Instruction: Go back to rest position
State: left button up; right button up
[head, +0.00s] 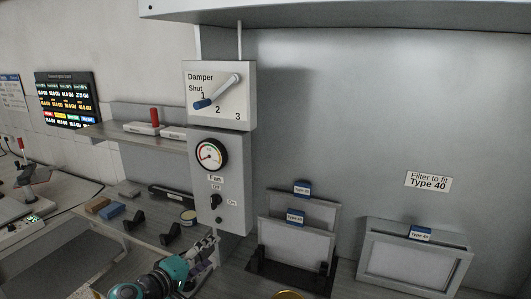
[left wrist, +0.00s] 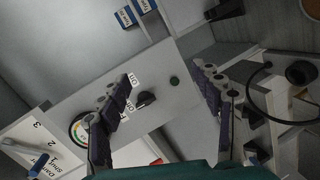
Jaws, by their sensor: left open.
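My left arm comes in at the bottom of the head view, with its gripper (head: 205,252) just below the grey control box (head: 234,215). In the left wrist view the left gripper (left wrist: 163,74) is open, its two dark fingers wide apart with nothing between them. The fan switch (left wrist: 146,98) on the box shows between the fingers, apart from them as far as I can tell. My right gripper is not in view.
Above the box is a damper panel (head: 236,112) with a blue-tipped lever (head: 204,103) near 1. Framed filters (head: 297,246) stand in a black rack, and another filter frame (head: 412,259) leans at right. A shelf (head: 112,132) and bench items (head: 109,213) are at left.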

pick_arm(q)
jog(key=s+d+f+m+g+y+b, duration=0.1)
jog(key=s+d+f+m+g+b, duration=0.1)
jog(key=s+d+f+m+g, duration=0.45)
jog(key=s+a+f+m+y, duration=0.1)
jog(key=s+a+f+y, duration=0.1)
jog(key=s, duration=0.5)
jog(key=s+a+f+m+y+b, duration=0.1)
jog(key=s+a+f+m+y, duration=0.1)
jog(key=s+f, duration=0.5)
jog(key=shift+s+a+f+y, duration=0.2)
jog(key=shift+s+a+y, duration=0.2)
jog(key=shift+a+y, duration=0.55)
